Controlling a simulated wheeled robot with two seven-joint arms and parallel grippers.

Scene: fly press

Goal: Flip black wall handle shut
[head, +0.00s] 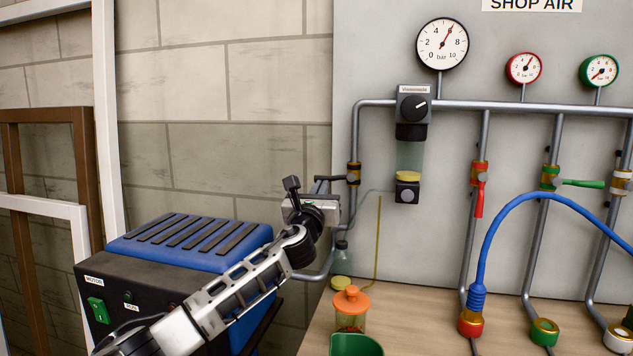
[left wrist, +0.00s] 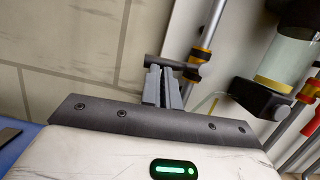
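The black wall handle (head: 331,178) sits on a brass valve (head: 353,173) on the leftmost grey pipe and sticks out level to the left, across the pipe. In the left wrist view, the handle (left wrist: 166,63) runs across just beyond my fingertips, with its valve (left wrist: 196,62) to the right. My left gripper (head: 316,194) is at the handle, just below and left of the valve. Its fingers (left wrist: 163,82) look closed together with nothing clear between them. Whether the tips touch the handle I cannot tell. My right gripper is out of view.
A blue-topped motor box (head: 185,245) stands under my left arm. A filter unit (head: 409,145) hangs right of the valve. Red (head: 479,198) and green (head: 583,183) handles and a blue hose (head: 535,198) are further right. An orange-lidded jar (head: 351,303) stands on the bench.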

